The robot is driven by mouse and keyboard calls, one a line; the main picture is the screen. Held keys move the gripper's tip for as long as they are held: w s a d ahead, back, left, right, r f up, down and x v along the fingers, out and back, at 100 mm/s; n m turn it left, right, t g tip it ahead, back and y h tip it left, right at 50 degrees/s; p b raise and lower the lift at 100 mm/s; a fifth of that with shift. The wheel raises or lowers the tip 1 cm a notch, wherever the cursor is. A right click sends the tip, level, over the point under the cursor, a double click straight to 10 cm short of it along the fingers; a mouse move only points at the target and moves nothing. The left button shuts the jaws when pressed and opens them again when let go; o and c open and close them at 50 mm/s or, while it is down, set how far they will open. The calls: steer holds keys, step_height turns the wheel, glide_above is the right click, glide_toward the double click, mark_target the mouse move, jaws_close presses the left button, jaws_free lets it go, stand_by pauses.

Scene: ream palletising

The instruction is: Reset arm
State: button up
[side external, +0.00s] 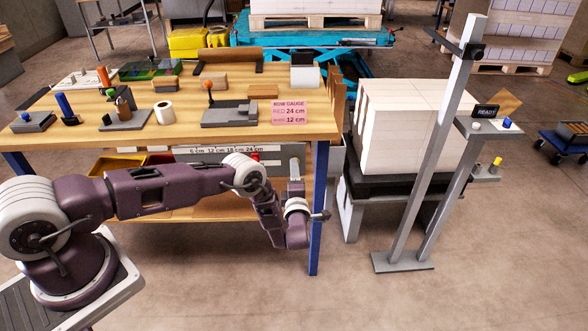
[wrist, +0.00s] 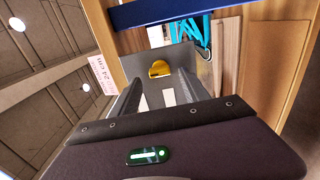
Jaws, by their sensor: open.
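My gripper (side external: 295,184) is in front of the right end of the workbench (side external: 225,142), below its top edge, with my arm stretched across from the left. In the side view it is small and points roughly upward. In the wrist view my gripper (wrist: 162,86) shows two dark fingers spread apart, with nothing seen between them. Beyond the fingers is a grey panel with a yellow round piece (wrist: 160,69). Whether the gripper touches anything cannot be told.
A blue bench leg (side external: 318,210) stands close right of my gripper. A white block stack (side external: 405,125) and a grey post stand (side external: 437,140) are further right. The floor in front is clear.

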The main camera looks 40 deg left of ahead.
steer(key=v, duration=0.4)
steer(key=shift+s, duration=0.15)
